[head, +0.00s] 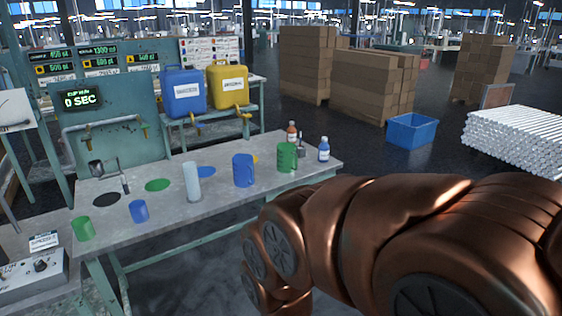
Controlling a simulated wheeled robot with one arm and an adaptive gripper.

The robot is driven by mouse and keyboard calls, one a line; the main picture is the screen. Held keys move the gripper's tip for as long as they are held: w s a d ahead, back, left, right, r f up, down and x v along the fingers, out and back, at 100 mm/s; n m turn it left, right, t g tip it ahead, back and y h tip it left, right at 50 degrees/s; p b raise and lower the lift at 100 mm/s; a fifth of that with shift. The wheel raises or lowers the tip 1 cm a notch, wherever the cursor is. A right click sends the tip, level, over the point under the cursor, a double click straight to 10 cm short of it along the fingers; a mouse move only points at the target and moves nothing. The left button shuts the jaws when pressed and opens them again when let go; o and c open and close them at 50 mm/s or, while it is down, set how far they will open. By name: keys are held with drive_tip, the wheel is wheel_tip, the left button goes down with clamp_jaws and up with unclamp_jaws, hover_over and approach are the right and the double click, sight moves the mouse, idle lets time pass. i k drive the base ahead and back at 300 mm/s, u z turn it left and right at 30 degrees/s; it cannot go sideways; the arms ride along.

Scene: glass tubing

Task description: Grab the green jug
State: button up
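The green jug (287,157) stands upright near the right end of the grey workbench (215,213), with a handle on its right side. It is to the right of a blue jug (243,170), and small bottles stand close behind and to the right of it. A smaller green cup (82,228) stands at the bench's left end. My copper arm fills the lower right, in front of the bench's right end and apart from the green jug. My gripper's fingers do not show.
A blue cup (138,211) and a pale cylinder (192,182) stand on the bench. A brown bottle (291,133) and a blue-labelled bottle (324,149) flank the green jug. Blue (183,92) and yellow (227,85) canisters stand behind. A blue crate (411,131) sits on the floor.

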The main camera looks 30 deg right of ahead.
sight(286, 156)
drive_tip(key=z, duration=2.15)
drive_tip(key=i, duration=1.55)
drive_tip(key=u, duration=2.7)
drive_tip(key=i, duration=0.45)
drive_tip(key=u, duration=0.1)
